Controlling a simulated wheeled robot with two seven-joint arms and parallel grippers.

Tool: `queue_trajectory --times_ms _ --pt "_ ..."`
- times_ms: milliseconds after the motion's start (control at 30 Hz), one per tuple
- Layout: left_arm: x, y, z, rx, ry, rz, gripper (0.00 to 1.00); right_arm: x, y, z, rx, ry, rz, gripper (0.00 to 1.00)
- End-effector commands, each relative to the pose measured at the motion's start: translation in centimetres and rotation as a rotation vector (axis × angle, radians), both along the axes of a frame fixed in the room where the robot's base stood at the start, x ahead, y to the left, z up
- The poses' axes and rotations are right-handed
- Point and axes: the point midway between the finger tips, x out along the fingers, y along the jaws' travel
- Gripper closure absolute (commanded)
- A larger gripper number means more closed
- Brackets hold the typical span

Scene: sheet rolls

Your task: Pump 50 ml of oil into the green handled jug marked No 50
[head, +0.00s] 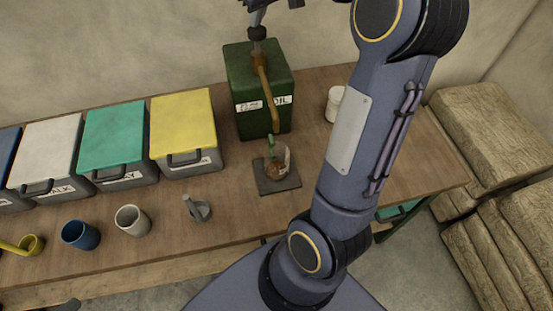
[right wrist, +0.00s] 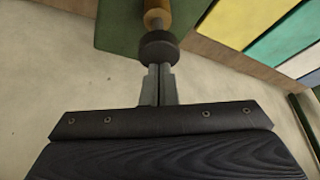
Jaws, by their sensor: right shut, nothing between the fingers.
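The green oil tin (head: 258,85), labelled OIL, stands at the back of the table. Its brass pump has a dark knob (head: 257,33) on top and a spout (head: 267,95) reaching down toward the jug. The clear jug (head: 283,160) with a green handle stands upright on a dark square pad (head: 277,186), with brown liquid in it. Its marking is unreadable here. My right gripper (head: 256,14) is over the pump. In the right wrist view, its shut fingers (right wrist: 157,72) end at the knob (right wrist: 159,46); I cannot tell whether they touch.
Lidded bins with yellow (head: 183,120), green (head: 114,137) and white (head: 48,148) lids line the table's left. A blue cup (head: 81,235), a pale cup (head: 131,220) and a grey scoop (head: 199,211) stand in front. Stacked sacks (head: 500,125) are at right.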

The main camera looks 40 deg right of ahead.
Motion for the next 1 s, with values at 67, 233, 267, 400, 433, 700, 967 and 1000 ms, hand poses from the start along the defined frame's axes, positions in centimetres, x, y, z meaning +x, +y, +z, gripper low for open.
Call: queue_trajectory --times_ms 67,233,267,400,433,700,967,1000 --pt "0.0 0.0 -0.4 0.000 0.000 0.000 0.64 0.0 0.0 -0.5 0.000 0.000 0.000 1.00" --pt "0.0 0.0 -0.8 0.000 0.000 0.000 0.64 0.0 0.0 -1.0 0.000 0.000 0.000 1.00" --pt "0.0 0.0 -0.9 0.000 0.000 0.000 0.64 0.0 0.0 -1.2 0.000 0.000 0.000 1.00" --pt "0.0 0.0 -1.2 0.000 0.000 0.000 0.64 0.0 0.0 -1.7 0.000 0.000 0.000 1.00" --pt "0.0 0.0 -1.3 0.000 0.000 0.000 0.64 0.0 0.0 -1.8 0.000 0.000 0.000 1.00" --pt "0.0 0.0 -2.0 0.000 0.000 0.000 0.64 0.0 0.0 -2.8 0.001 0.002 0.000 1.00" --pt "0.0 0.0 -2.6 0.000 0.000 0.000 0.64 0.0 0.0 -3.8 0.002 0.004 0.001 1.00" --pt "0.0 0.0 -2.7 0.000 0.000 0.000 0.64 0.0 0.0 -3.9 0.002 0.005 0.001 1.00"
